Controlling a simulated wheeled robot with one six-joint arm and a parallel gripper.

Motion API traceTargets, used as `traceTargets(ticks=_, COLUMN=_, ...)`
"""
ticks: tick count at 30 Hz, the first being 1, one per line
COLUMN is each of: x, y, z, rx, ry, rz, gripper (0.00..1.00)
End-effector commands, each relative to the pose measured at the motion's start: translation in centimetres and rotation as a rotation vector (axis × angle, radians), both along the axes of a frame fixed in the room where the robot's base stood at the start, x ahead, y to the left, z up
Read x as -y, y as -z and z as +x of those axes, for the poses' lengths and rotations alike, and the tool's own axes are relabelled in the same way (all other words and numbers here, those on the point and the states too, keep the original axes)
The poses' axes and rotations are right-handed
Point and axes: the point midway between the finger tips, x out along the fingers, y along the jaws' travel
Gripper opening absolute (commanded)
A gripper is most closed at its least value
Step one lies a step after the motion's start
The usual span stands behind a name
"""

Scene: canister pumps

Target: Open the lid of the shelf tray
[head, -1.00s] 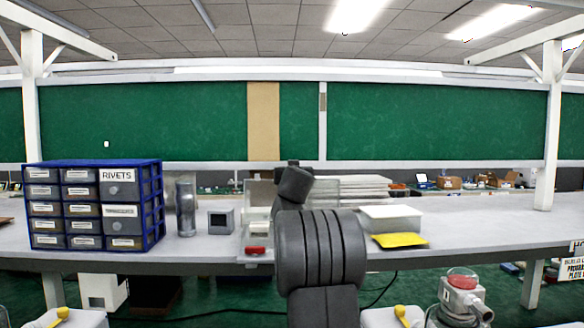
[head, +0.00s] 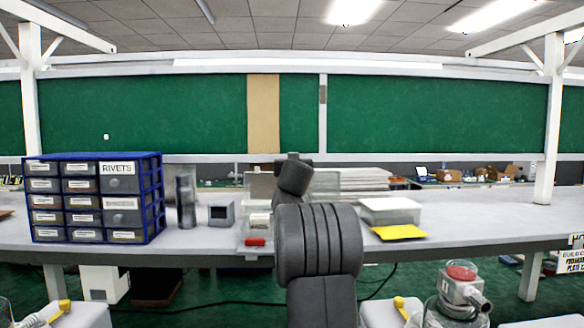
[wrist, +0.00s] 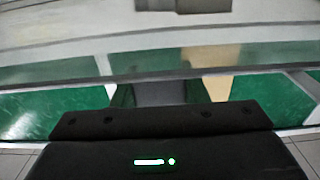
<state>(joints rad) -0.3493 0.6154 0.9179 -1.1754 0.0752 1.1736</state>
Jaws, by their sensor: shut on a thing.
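The shelf tray (head: 256,250) is a small clear tray on the bench, left of my arm in the head view. A red item and a pale item lie in it. Its clear lid (head: 259,186) stands raised at the back, partly hidden by my arm. In the wrist view, my gripper (wrist: 160,92) is at the middle, with its dark body below. It appears shut on the lid, though the grip itself is blurred. In the head view my arm hides the gripper.
A blue drawer cabinet (head: 95,197) stands left on the bench, with a dark cylinder (head: 186,202) and a small grey box (head: 221,213) between it and the tray. A clear-topped white box (head: 390,211) and a yellow sheet (head: 400,232) are to the right.

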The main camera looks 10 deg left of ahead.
Motion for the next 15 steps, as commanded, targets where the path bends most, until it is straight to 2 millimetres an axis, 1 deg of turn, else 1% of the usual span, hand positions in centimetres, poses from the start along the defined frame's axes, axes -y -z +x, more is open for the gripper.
traceTargets(ticks=1, x=0.0, y=0.4, z=-0.2, rx=0.010, ry=0.000, rz=0.005, gripper=0.00)
traceTargets(ticks=3, x=0.1, y=0.5, z=-0.4, rx=0.024, ry=-0.001, rz=0.008, gripper=0.00)
traceTargets(ticks=15, x=0.4, y=0.4, z=-1.6, rx=0.105, ry=-0.001, rz=0.030, gripper=0.00)
